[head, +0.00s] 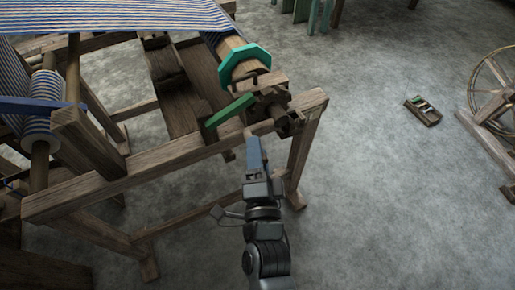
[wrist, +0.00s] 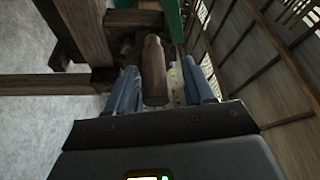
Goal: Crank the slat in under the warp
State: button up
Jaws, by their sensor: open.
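The blue-and-white striped warp (head: 110,17) stretches over the loom at the upper left. A wooden beam with a green octagonal end disc (head: 243,64) stands at the loom's right end. Below it, a green crank arm (head: 230,111) slants beside a dark toothed wooden wheel (head: 273,107). My gripper (head: 252,140) is at the loom's side rail, just below this crank. In the wrist view, a round wooden handle (wrist: 154,72) lies between my gripper's (wrist: 160,80) open blue fingers, with gaps beside it. A green part (wrist: 174,18) shows behind it. I cannot make out the slat.
The loom's wooden side rail (head: 150,172) and legs are close to my arm. A blue bar (head: 38,104) and a striped cloth roll (head: 45,90) are at the left. A small wooden tray (head: 423,111) and a spoked wheel (head: 494,75) stand right, with clear floor between.

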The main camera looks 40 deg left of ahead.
jog(key=b+v, duration=0.2)
jog(key=v, duration=0.4)
jog(key=shift+s+d, duration=0.15)
dwell(0.3)
jog(key=s+d+n+t+h+p, duration=0.1)
jog(key=s+d+h, duration=0.3)
jog(key=d, duration=0.9)
jog(key=s+d+n+t+h, duration=0.1)
jog(key=s+d+h, duration=0.3)
jog(key=d, duration=0.8)
jog(key=s+d+r+n+h+p, duration=0.1)
jog(key=s+d+r+n+h, duration=0.2)
jog(key=s+d+r, duration=0.6)
jog(key=s+d+h, duration=0.2)
jog(key=s+d, duration=0.1)
jog(key=d, duration=0.2)
jog(key=shift+s+r+n+g+h, duration=0.25)
jog(key=shift+r+n+g+h, duration=0.05)
jog(key=shift+r+n+h, duration=0.1)
